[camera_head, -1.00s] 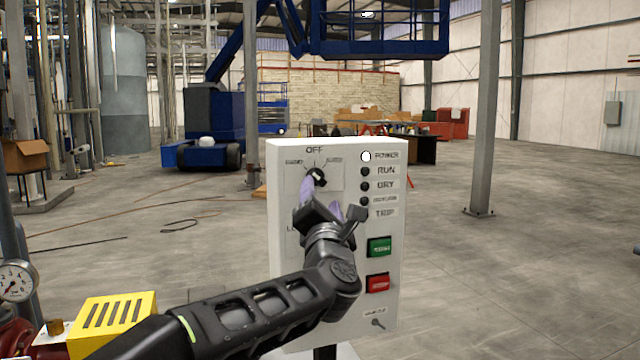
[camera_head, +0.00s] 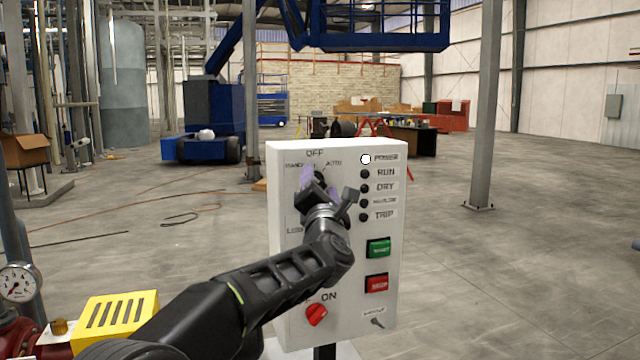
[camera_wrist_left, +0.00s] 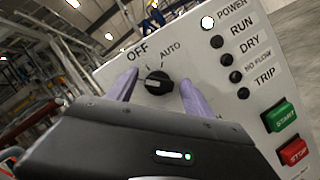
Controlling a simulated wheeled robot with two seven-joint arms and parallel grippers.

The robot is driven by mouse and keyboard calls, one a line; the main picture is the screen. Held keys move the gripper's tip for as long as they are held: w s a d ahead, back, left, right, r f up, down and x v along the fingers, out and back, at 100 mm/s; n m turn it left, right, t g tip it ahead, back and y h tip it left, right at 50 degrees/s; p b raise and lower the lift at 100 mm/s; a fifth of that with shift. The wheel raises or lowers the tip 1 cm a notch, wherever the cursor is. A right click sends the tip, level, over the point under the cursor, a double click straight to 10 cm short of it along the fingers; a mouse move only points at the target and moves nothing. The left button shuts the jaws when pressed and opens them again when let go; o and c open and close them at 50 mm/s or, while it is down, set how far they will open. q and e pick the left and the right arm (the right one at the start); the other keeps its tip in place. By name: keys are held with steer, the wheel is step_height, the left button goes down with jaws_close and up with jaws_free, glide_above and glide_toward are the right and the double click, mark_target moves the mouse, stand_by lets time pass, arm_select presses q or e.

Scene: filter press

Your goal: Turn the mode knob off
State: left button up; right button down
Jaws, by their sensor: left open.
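The mode knob (camera_wrist_left: 158,83) is a round black knob with a light mark, below the OFF and AUTO labels on a white control panel (camera_head: 375,328). The light mark seems to lie toward the knob's left side; I cannot tell its exact setting. In the head view my gripper largely hides the knob. My left gripper (camera_head: 320,184) is open in front of the panel's upper left. Its two purple fingers stand either side of the knob in the left wrist view (camera_wrist_left: 160,92), with gaps visible. My right gripper is not in view.
The panel has a column of lamps with POWER lit (camera_head: 366,159), a green START button (camera_head: 378,248), a red STOP button (camera_head: 377,283) and a red ON knob (camera_head: 316,315). A yellow cover (camera_head: 118,315) and a gauge (camera_head: 18,282) stand at lower left. Open floor lies right.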

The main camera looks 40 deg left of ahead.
arm_select(q)
steer(key=shift+c, duration=0.6)
jaws_close()
steer(key=shift+m, duration=0.4)
steer(key=shift+r+m+h+p, duration=0.2)
steer(key=shift+m+h+p, duration=0.6)
steer(key=shift+m+p, duration=0.4)
steer(key=m+p, duration=0.2)
steer(key=p, duration=0.1)
steer(key=m+h+p, duration=0.1)
steer(key=m+p, duration=0.2)
steer(key=shift+r+g+h, duration=0.15)
steer(key=shift+g+h, duration=0.15)
steer(key=shift+g, duration=0.1)
steer(key=shift+f+m+g+p, duration=0.3)
steer(key=shift+m+p, duration=0.5)
steer(key=shift+p, duration=0.45)
